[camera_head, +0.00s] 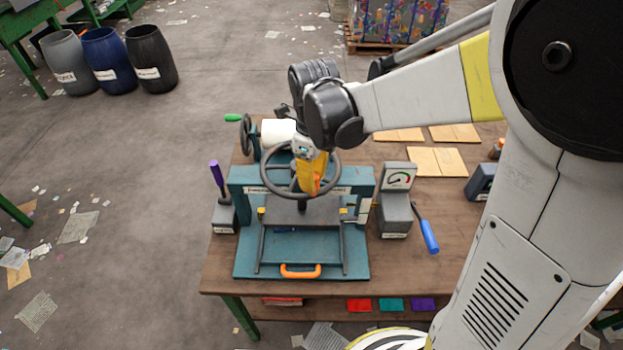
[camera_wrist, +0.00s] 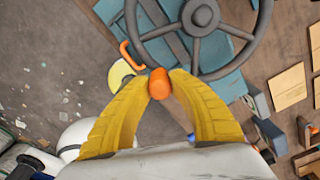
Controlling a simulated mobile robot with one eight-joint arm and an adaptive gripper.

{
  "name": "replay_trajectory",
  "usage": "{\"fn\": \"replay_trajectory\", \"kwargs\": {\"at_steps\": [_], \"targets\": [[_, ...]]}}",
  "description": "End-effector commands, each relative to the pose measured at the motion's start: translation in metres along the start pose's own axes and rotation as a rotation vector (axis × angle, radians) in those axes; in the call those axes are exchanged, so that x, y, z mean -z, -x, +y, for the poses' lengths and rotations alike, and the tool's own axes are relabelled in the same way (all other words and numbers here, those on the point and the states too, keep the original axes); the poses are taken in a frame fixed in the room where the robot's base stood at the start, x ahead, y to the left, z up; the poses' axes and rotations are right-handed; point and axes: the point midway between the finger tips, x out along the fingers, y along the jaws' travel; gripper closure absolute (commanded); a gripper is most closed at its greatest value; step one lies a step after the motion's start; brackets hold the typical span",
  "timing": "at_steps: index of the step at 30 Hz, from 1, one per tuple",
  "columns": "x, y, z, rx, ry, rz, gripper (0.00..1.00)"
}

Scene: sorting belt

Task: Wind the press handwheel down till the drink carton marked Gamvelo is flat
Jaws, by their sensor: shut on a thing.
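The teal press (camera_head: 245,180) stands on the brown table, with its dark handwheel (camera_head: 268,190) lying flat on top. The handwheel also fills the top of the wrist view (camera_wrist: 203,18). My gripper (camera_head: 316,186) is at the near right part of the wheel rim. In the wrist view its yellow fingers (camera_wrist: 165,88) are closed around the wheel's orange knob (camera_wrist: 158,84). Below the wheel is a dark plate (camera_head: 300,212) over the teal bed. An orange handle (camera_head: 300,271) is at the press's front. I cannot make out the Gamvelo carton; the plate and frame hide most of the space below.
A lever with a purple grip (camera_head: 217,173) stands left of the press. A gauge box (camera_head: 398,178) and a blue-handled lever (camera_head: 429,236) are on the right. A white roller (camera_head: 278,132) and a smaller wheel (camera_head: 245,135) are behind. Barrels (camera_head: 105,55) stand far left.

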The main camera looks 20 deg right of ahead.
Motion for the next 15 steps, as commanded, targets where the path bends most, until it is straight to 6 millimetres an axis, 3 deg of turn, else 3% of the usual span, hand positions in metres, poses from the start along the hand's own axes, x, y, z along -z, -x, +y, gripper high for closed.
{"fn": "replay_trajectory", "kwargs": {"at_steps": [7,8,10,15], "targets": [[0.0001,-0.0003,0.0003,-0.001,0.000,0.000,1.00],[0.0001,-0.0003,0.0003,-0.001,0.000,0.000,0.72],[0.0002,-0.0003,0.0001,0.000,0.000,0.000,0.52],[0.0001,-0.0001,-0.0002,0.000,0.000,0.000,0.52]]}}
